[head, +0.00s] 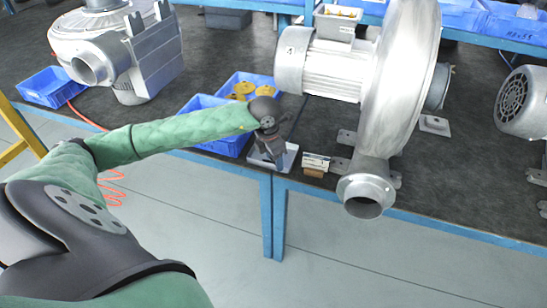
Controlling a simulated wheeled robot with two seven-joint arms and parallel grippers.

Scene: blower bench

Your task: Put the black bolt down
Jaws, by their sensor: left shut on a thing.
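My left gripper (271,150) points down over a small pale tray (288,160) near the front edge of the bench. It is shut on a small dark thing, taken to be the black bolt, which cannot be told apart from the dark fingers at this size. The gripper hides much of the tray, and whether the bolt touches it cannot be seen. My right gripper is not in view.
Blue bins (229,146) stand left of the gripper, one with yellow parts (243,90). A small box (315,163) lies right of the tray. A large silver blower (398,85) stands further right, another (107,45) at left.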

